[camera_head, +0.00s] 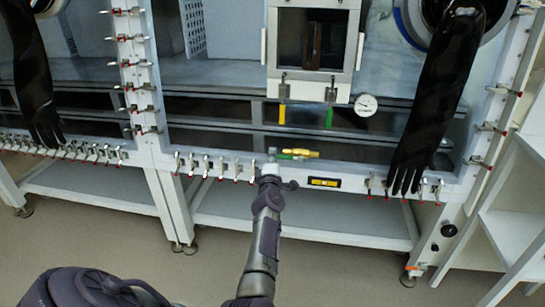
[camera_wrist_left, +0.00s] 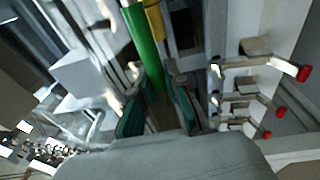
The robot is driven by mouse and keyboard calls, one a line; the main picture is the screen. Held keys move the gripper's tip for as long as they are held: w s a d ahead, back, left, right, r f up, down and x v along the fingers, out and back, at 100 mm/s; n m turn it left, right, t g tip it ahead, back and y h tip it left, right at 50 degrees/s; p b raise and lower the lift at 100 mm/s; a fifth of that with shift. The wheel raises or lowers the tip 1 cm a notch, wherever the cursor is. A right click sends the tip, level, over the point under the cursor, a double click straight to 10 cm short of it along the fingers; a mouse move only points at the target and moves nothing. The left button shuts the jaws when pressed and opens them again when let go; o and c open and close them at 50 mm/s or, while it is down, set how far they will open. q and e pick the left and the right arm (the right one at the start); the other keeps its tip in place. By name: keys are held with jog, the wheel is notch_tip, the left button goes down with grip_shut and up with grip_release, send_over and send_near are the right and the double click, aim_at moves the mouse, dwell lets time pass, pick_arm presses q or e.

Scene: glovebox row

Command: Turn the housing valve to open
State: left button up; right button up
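The housing valve (camera_head: 297,153) has a green and yellow handle lying sideways along the lower front rail of the glovebox. My left gripper (camera_head: 272,176) is just below its left, green end. In the left wrist view the green part (camera_wrist_left: 143,45) comes down toward the gap between the teal finger pads of my left gripper (camera_wrist_left: 160,103), with a yellow part (camera_wrist_left: 157,20) behind it. The fingers are apart, and I see no clear contact with the handle. The valve's body is mostly hidden. My right gripper does not show.
Clamps with red tips (camera_head: 208,166) line the rail on both sides. A yellow label (camera_head: 324,183) sits right of the gripper. A black glove (camera_head: 440,90) hangs at the right. A gauge (camera_head: 365,105) is above. The shelf (camera_head: 300,215) below is clear.

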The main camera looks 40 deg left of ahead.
pick_arm(q)
jog(key=o, duration=0.5)
jog(key=shift+f, duration=0.15)
jog(key=shift+r, duration=0.3)
notch_tip(320, 180, up, 10)
jog(key=shift+f, duration=0.25)
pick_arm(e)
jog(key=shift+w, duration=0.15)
